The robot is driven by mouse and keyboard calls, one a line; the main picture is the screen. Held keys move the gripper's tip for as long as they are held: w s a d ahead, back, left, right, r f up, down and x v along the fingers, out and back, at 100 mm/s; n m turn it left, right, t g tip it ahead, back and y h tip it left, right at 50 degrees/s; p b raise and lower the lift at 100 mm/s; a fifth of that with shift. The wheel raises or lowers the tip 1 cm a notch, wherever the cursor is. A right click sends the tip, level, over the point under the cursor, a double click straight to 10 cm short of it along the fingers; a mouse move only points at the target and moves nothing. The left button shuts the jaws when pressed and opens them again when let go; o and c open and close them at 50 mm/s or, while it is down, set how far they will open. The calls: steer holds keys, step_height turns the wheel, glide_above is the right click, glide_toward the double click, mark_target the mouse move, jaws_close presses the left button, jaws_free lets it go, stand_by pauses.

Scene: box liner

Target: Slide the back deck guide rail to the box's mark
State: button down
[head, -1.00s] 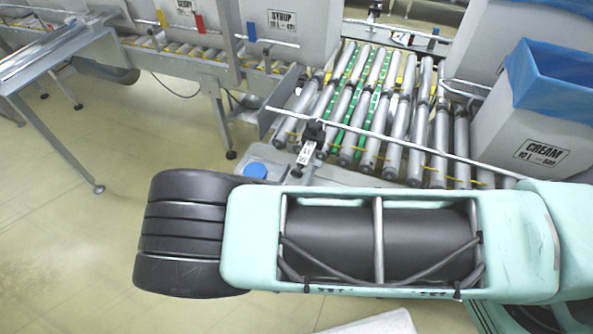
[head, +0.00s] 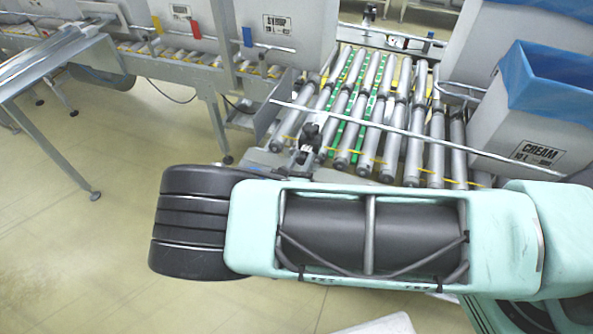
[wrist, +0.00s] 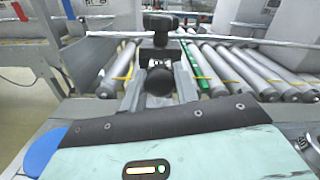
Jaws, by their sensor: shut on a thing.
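A thin metal guide rail (head: 400,131) crosses the near side of the roller deck in the head view. It also crosses the top of the wrist view (wrist: 110,34). Its black clamp (head: 310,131) stands near the rail's left part, on the deck's near edge. In the wrist view my gripper (wrist: 160,88) is shut around the round black knob (wrist: 160,80) below the clamp. The box marked CREAM (head: 505,125), with a blue liner, stands on the right of the deck. I see no coloured mark on it.
The rollers (head: 395,120) between are bare. Boxes, one marked SYRUP (head: 285,50), stand on a conveyor at upper left. A metal table (head: 55,55) is at far left.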

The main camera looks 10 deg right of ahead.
steer(key=c, duration=1.1)
jaws_free()
steer(key=shift+o, duration=0.2)
steer(key=b+v, duration=0.3)
steer(key=v, duration=1.4)
steer(key=shift+s, duration=0.2)
